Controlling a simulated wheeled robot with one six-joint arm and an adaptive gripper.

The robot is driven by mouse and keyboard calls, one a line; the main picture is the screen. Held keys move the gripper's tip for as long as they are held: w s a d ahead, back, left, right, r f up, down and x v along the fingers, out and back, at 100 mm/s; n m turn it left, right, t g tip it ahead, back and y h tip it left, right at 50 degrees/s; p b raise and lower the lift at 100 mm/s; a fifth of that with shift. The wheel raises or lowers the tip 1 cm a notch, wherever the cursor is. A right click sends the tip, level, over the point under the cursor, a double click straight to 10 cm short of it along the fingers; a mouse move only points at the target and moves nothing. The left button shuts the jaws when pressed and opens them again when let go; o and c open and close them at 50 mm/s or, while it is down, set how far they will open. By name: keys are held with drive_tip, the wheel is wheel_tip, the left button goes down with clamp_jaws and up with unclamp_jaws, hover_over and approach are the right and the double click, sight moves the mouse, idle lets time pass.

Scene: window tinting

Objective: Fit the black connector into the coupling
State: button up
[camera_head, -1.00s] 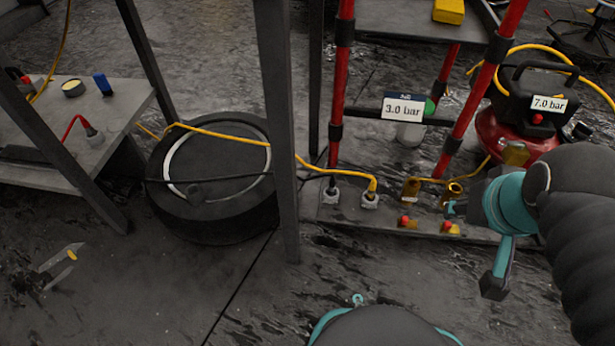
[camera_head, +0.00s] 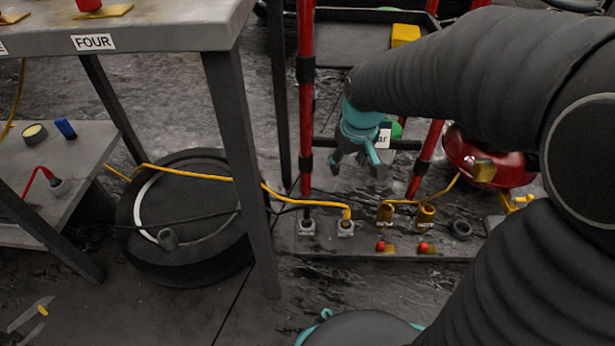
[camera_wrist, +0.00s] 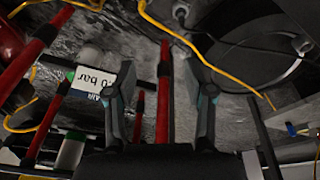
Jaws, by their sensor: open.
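A small black connector (camera_head: 168,239) seems to end the dark hose lying across the tyre; its exact shape is too small to tell. Two brass couplings (camera_head: 385,214) (camera_head: 427,216) stand side by side on the floor plate (camera_head: 345,246); which one the task means I cannot tell. A yellow hose runs to the right one. My gripper (camera_head: 357,168) is open and empty, in the air above and left of the couplings, before the red posts. In the wrist view my gripper (camera_wrist: 159,90) also shows two spread fingers with nothing between them.
Two grey sockets (camera_head: 307,226) (camera_head: 345,228) and red knobs (camera_head: 381,246) sit on the plate. A tyre (camera_head: 140,232) lies left, behind a table leg (camera_head: 240,170). Red posts (camera_head: 305,90) rise behind the plate. A red tank (camera_head: 500,168) stands right. Open floor lies in front.

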drive_tip(key=w+a+f+n+g+p, duration=0.1)
drive_tip(key=w+a+f, duration=0.2)
drive_tip(key=f, duration=0.2)
drive_tip(key=w+a+f+n+g, duration=0.1)
drive_tip(key=w+a+f, duration=0.15)
drive_tip(key=f, duration=0.25)
drive_tip(key=n+p, duration=0.1)
drive_tip(key=n, duration=0.1)
approach(307, 209)
drive_tip(key=shift+g, duration=0.3)
drive_tip(key=f, duration=0.6)
drive_tip(key=shift+s+a+f+b, duration=0.25)
drive_tip(key=shift+s+f+b, duration=0.05)
drive_tip(key=shift+f, duration=0.05)
drive_tip(key=shift+w+f, duration=0.2)
drive_tip(key=shift+f, duration=0.75)
drive_tip(key=shift+w+f, duration=0.15)
drive_tip(key=shift+f, duration=0.85)
drive_tip(key=shift+w+f, duration=0.2)
drive_tip(key=shift+f, duration=0.75)
clamp_jaws()
